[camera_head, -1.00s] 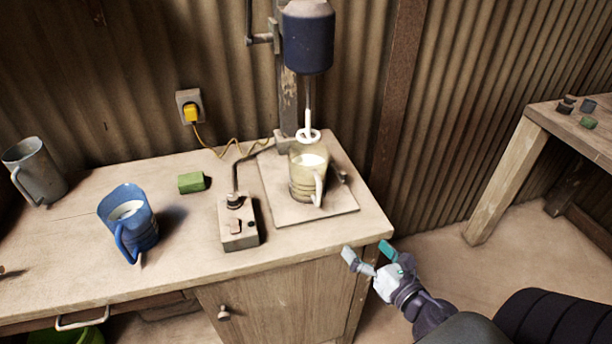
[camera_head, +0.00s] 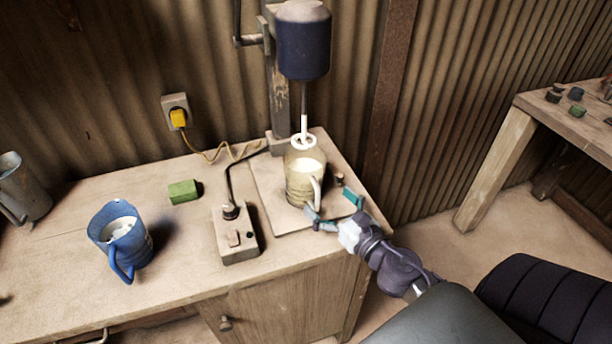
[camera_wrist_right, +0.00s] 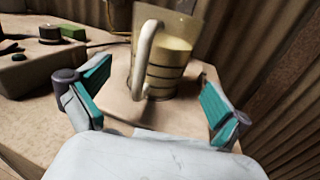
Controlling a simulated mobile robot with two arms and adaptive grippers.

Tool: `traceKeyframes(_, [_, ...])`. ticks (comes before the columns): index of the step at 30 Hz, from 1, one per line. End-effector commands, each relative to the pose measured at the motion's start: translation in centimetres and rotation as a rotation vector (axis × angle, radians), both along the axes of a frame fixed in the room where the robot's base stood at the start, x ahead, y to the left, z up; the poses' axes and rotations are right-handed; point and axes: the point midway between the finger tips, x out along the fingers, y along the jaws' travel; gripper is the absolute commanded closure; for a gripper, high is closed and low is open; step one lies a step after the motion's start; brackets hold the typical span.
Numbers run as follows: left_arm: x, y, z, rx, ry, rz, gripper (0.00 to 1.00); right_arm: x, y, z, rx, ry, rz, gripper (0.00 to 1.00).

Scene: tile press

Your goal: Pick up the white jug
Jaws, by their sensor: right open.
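A cream-white, see-through jug (camera_head: 304,181) with dark bands stands upright on a square board under the mixer, holding a white content. Its pale handle (camera_head: 316,192) faces my right gripper. In the right wrist view the jug (camera_wrist_right: 172,65) is straight ahead, its handle (camera_wrist_right: 143,58) left of centre. My right gripper (camera_head: 333,204) is open and empty at the board's near right corner, just short of the jug. In the wrist view its teal-padded fingers are spread wide, with the handle and jug beyond, between them. My left gripper is not in view.
The dark blue mixer (camera_head: 303,40) hangs above, its white ring (camera_head: 304,142) at the jug's mouth. A switch box (camera_head: 235,238) stands left of the board (camera_head: 268,192). A blue jug (camera_head: 121,240), green block (camera_head: 183,191) and grey jug (camera_head: 24,188) are further left.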

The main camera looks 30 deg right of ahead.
Motion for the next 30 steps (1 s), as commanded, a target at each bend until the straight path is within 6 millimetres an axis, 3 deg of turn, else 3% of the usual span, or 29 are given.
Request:
traceKeyframes(10, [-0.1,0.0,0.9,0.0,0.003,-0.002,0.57,3.0,0.0,0.0,0.0,0.0,-0.001,0.0])
traceKeyframes(18, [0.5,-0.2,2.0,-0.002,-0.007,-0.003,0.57,6.7,0.1,-0.3,0.0,0.0,-0.001,0.0])
traceKeyframes(27, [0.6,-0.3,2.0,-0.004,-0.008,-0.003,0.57,7.2,0.1,-0.5,0.0,0.002,0.0,0.0])
traceKeyframes(30, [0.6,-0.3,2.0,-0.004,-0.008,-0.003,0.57,7.2,0.1,-0.5,0.0,0.002,0.0,0.13])
